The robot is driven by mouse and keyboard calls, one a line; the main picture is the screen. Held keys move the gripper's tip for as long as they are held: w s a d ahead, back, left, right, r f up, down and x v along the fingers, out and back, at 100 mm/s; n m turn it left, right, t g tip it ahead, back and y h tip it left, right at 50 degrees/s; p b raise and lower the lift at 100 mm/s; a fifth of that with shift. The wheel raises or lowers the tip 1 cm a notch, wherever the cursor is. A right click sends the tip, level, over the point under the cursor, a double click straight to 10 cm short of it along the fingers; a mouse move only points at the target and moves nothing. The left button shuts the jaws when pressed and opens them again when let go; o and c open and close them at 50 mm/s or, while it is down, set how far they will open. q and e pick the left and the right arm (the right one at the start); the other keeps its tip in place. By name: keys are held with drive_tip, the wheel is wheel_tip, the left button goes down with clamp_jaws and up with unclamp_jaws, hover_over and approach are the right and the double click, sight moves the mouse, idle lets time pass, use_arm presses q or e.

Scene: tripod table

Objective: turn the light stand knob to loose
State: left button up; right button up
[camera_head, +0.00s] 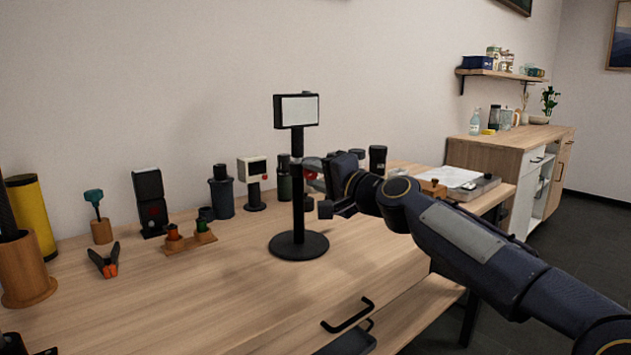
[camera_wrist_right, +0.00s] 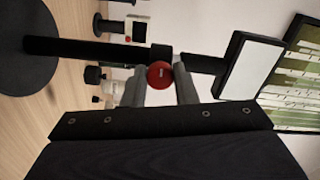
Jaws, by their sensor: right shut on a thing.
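The light stand (camera_head: 299,205) stands upright on the wooden table, with a round black base, a black pole and a rectangular lamp head (camera_head: 297,110) with a pale panel. It lies sideways in the right wrist view (camera_wrist_right: 100,50). Its red round knob (camera_wrist_right: 160,74) sits at the collar on the pole, between the two grey fingers of my right gripper (camera_wrist_right: 160,86). My right gripper (camera_head: 316,175) reaches the pole from the right and is shut on the knob. In the head view the fingers and wrist partly cover the knob. My left gripper is in neither view.
Behind the stand are a small white-faced device (camera_head: 252,170) and several black cylinders. At left are a yellow cylinder (camera_head: 33,215), a wooden cup (camera_head: 25,270) and an orange-handled clamp (camera_head: 105,262).

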drive_tip(key=shift+f+n+b, duration=0.1)
drive_tip(key=shift+n+b, duration=0.4)
drive_tip(key=shift+n, duration=1)
drive_tip(key=o, duration=1)
drive_tip(key=b+v, duration=0.1)
drive_tip(key=v, duration=0.6)
drive_tip(key=shift+s+d+b, duration=0.2)
drive_tip(key=shift+s+b, duration=0.1)
drive_tip(key=shift+s, duration=0.05)
